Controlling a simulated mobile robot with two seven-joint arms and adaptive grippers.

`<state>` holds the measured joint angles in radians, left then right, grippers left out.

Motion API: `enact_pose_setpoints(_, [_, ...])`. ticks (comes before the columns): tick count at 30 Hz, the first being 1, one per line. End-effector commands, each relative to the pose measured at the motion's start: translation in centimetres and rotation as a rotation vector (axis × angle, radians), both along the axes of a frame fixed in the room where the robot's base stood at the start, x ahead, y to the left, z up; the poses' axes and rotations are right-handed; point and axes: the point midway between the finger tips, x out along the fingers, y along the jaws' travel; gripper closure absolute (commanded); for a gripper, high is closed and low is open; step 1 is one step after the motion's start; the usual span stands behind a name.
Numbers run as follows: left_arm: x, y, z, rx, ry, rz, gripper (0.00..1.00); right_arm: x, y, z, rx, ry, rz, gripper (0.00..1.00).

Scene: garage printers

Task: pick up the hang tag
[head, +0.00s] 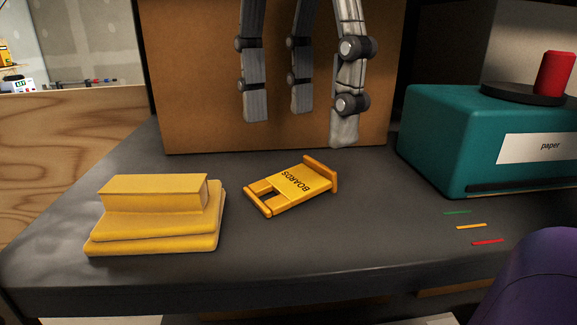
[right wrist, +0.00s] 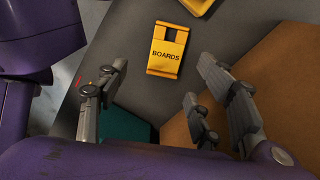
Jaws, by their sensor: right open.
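The hang tag (head: 292,188) is a yellow-orange flat piece marked "BOARDS" with a rectangular opening at one end and a raised bar at the other. It lies on the dark grey table, and it also shows at the top middle of the right wrist view (right wrist: 167,52). My right gripper (head: 302,118) hangs behind and above the tag in the head view, its three fingers spread and empty. In the right wrist view its fingers (right wrist: 165,78) stand apart, with the tag beyond them and not touched. My left gripper is not in view.
A stepped yellow block (head: 155,215) sits left of the tag. A brown box (head: 200,110) stands behind. A teal printer labelled "paper" (head: 490,125) with a red spool (head: 555,73) stands at right. Small coloured strips (head: 471,226) lie before it. Table around the tag is clear.

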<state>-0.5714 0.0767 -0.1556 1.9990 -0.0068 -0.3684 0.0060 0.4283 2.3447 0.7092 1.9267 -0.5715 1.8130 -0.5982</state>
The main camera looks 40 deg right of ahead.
Motion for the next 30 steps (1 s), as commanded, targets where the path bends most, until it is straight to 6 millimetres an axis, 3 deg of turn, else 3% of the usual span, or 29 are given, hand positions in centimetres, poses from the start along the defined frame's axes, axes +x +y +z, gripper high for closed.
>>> enact_pose_setpoints(12, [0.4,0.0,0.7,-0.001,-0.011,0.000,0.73,0.8,-0.3,-5.4,0.002,-0.001,0.001,0.39])
enact_pose_setpoints(21, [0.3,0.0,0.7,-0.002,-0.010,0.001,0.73,0.8,-0.3,-6.1,0.003,-0.001,0.001,0.39])
enact_pose_setpoints(30, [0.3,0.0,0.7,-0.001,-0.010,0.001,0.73,0.8,-0.3,-6.0,0.003,-0.002,0.001,0.77])
